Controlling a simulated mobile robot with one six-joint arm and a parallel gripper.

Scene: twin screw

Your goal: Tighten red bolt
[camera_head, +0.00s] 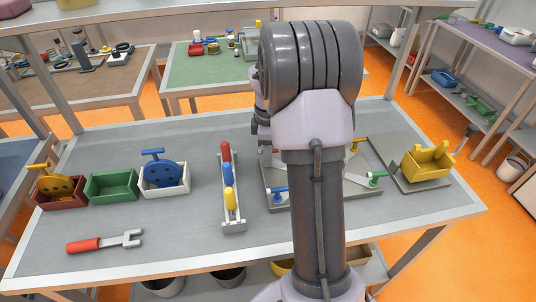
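My arm stands upright in the middle of the view and hides much of the workbench behind it. My gripper does not show. A grey plate fixture (275,202) lies partly behind the arm, with blue (279,194), green (376,178) and yellow (356,143) handled parts around it. No red bolt can be made out on it; its middle is hidden. A narrow grey rack (233,226) to the left holds a red piece (226,152), a blue piece and a yellow piece (230,198) in a row. A red-handled open-ended wrench (105,241) lies at the front left.
On the bench (175,235) stand a dark red bin (60,203) with a yellow wheel, a green bin (112,186), and a white bin (165,190) with a blue wheel. The front left-centre is clear.

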